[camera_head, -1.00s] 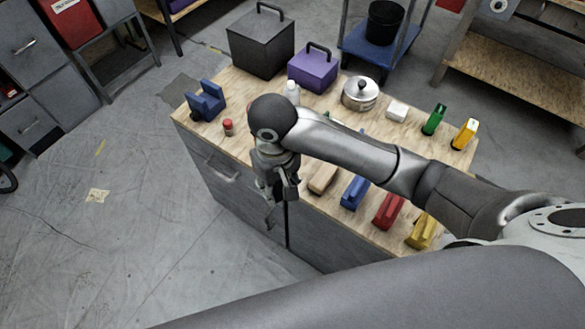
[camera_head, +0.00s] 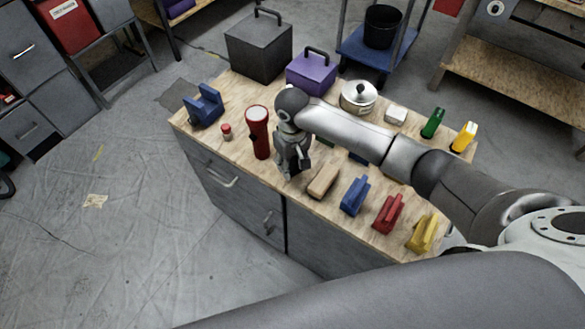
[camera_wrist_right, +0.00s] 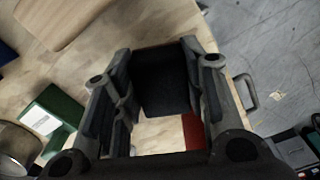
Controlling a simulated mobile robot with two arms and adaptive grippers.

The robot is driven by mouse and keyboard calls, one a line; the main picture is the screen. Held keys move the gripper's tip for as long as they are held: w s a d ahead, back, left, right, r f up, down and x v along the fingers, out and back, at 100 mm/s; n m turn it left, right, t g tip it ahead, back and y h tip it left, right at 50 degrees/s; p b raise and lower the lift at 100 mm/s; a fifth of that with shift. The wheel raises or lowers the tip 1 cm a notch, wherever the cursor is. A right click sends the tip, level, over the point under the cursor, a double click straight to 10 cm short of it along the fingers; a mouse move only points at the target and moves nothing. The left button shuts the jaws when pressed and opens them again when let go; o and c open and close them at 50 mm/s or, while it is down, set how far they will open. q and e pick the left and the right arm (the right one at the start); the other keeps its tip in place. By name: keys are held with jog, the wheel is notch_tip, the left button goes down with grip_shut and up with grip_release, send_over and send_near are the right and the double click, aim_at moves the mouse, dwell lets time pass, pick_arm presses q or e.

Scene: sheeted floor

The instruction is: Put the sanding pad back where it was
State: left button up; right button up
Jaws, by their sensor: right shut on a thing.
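My right gripper (camera_head: 293,170) is shut on a dark, blocky thing, which I take to be the sanding pad (camera_wrist_right: 165,82). In the right wrist view the dark block sits between the two fingers (camera_wrist_right: 160,100). In the head view the gripper points down over the front part of the wooden worktop (camera_head: 230,88), between the red flashlight and the tan wooden block. The held block is mostly hidden there, and I cannot tell whether it touches the worktop. My left gripper is not in view.
A red flashlight (camera_head: 258,132) stands left of the gripper. A tan block (camera_head: 323,182) and blue (camera_head: 355,196), red (camera_head: 388,213) and yellow (camera_head: 422,232) handled blocks line the front edge. A lidded pot (camera_head: 358,97) and purple box (camera_head: 311,74) stand behind.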

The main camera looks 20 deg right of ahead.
aim_at(292, 164)
jog(key=shift+s+f, duration=0.1)
jog(key=shift+f, duration=1.2)
jog(key=shift+f, duration=0.15)
jog(key=o, duration=1)
notch_tip(292, 164, up, 12)
jog(key=shift+r, duration=0.2)
